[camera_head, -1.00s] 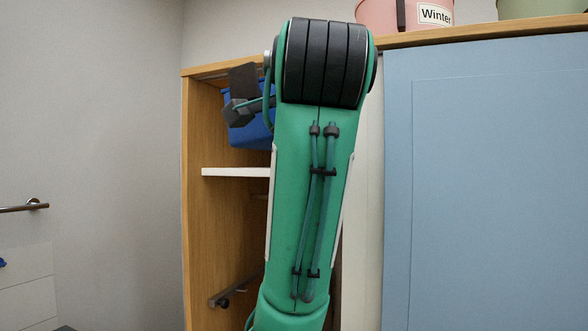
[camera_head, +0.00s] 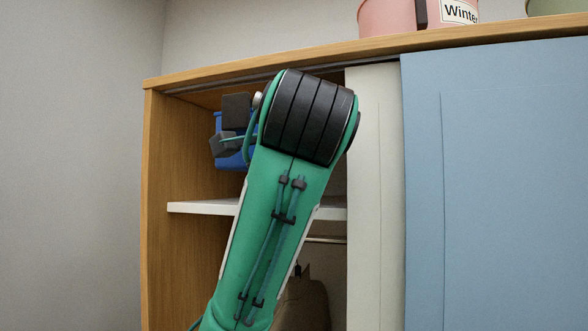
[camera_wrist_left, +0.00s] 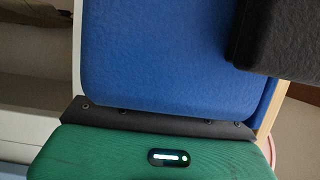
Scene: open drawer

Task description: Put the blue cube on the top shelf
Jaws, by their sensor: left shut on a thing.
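The blue cube (camera_head: 234,161) shows in the head view in the upper compartment's opening, partly behind my left gripper and arm. Its blue face (camera_wrist_left: 165,55) fills the middle of the left wrist view. My left gripper (camera_head: 232,128) is shut on it; a dark finger shows at the upper right of the wrist view. The white top shelf (camera_head: 192,208) lies below the cube, with a visible gap between them in the head view. I cannot tell how deep inside the compartment the cube is. My right gripper is not in view.
The wooden wardrobe (camera_head: 155,230) has a side wall at left and a top board close above the gripper. A white panel (camera_head: 372,220) and a blue sliding door (camera_head: 500,180) close the right. A pink bin (camera_head: 388,16) labelled "Winter" stands on top. A dark garment (camera_head: 303,305) hangs below the shelf.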

